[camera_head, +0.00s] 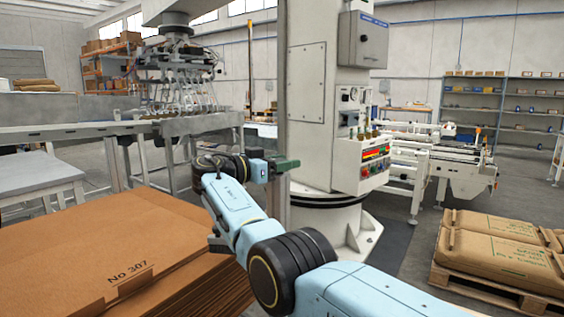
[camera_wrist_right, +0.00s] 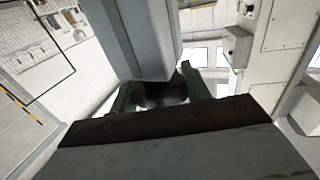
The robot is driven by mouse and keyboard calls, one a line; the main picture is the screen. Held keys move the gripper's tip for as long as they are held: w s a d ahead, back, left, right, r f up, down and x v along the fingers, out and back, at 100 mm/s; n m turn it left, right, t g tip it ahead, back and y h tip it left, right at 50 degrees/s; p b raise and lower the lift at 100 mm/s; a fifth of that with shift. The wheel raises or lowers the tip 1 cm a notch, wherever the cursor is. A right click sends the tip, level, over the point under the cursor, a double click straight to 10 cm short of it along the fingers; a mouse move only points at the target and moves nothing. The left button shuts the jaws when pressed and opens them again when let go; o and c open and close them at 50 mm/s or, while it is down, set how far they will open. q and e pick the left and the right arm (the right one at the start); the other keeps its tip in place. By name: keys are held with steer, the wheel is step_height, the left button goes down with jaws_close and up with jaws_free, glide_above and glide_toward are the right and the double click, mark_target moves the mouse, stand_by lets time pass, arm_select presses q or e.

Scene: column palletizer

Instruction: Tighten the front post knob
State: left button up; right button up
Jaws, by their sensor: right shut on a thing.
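My right gripper (camera_head: 285,165) has green fingers and reaches a grey upright post (camera_head: 279,205) in front of the white column. In the right wrist view, the two green fingers of this gripper (camera_wrist_right: 161,93) are on either side of a dark round knob (camera_wrist_right: 163,96). The fingers are shut on the knob, which is partly hidden by the gripper's own body. The grey post (camera_wrist_right: 135,40) rises just beyond it in this view. In the head view the knob is hidden by the gripper and wrist. My left gripper is not in view.
A stack of brown cardboard sheets (camera_head: 110,235) fills the lower left, close to my right arm. A white column (camera_head: 310,110) stands behind the post. A pallet (camera_head: 475,284) of brown sacks is at the right. Open floor (camera_head: 395,265) lies between.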

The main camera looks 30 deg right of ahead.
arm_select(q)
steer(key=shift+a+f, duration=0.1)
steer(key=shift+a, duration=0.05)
arm_select(e)
steer(key=shift+d+r, duration=0.1)
steer(key=shift+r, duration=0.05)
steer(key=o, duration=0.7)
steer(key=shift+o, duration=1.1)
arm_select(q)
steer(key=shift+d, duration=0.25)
arm_select(e)
steer(key=shift+o, duration=0.4)
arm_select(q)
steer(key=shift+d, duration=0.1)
